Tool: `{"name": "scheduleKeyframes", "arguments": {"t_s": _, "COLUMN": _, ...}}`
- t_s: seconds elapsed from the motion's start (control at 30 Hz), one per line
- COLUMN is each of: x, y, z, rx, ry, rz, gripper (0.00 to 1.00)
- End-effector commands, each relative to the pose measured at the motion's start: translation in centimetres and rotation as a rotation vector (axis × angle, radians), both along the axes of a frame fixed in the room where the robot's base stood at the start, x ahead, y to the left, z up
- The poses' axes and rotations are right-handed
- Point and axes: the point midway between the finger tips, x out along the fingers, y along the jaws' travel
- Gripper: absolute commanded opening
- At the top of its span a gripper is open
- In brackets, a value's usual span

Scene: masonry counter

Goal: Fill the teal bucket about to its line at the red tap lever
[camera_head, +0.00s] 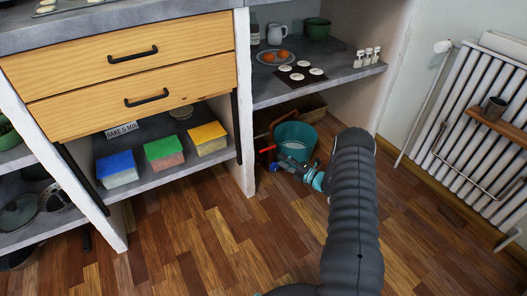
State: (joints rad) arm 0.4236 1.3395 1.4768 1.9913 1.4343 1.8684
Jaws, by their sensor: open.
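The teal bucket (296,135) stands upright on the floor in the open bay under the grey shelf, right of the drawers. No tap spout is clear.
A radiator (480,130) is at right. The wooden floor (200,240) in front is clear.

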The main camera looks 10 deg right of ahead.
Motion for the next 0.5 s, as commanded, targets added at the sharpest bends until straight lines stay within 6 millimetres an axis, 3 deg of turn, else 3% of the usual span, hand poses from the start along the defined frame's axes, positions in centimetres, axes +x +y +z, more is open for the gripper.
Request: {"name": "scheduleKeyframes", "arguments": {"t_s": 0.5, "x": 6.9, "y": 6.0, "z": -0.1, "rx": -0.002, "ry": -0.001, "rz": 0.002, "gripper": 0.42}}
